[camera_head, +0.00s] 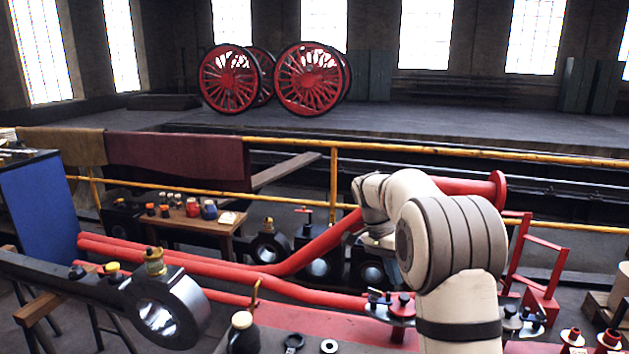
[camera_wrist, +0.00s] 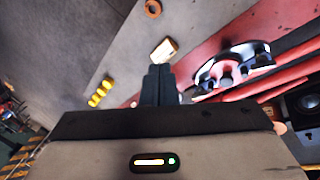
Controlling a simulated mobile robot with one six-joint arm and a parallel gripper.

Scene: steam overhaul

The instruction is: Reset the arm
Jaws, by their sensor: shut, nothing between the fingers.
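My arm rises at the right of the head view, white with grey bands, and bends away to the left at its top. Its far end is hidden or too small there to make out the fingers. In the wrist view my gripper (camera_wrist: 160,72) shows as two dark fingers close together, shut and empty. Just beyond the fingertips, a small pale block (camera_wrist: 164,50) lies on a grey surface (camera_wrist: 75,60). It appears apart from the fingers.
Red pipes (camera_head: 190,262) run across the work area left of my arm. A yellow railing (camera_head: 420,150) stands behind. A dark rod with a ring end (camera_head: 165,308) is at front left. A small wooden table (camera_head: 200,222) holds jars. Red wheels (camera_head: 310,80) stand far back.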

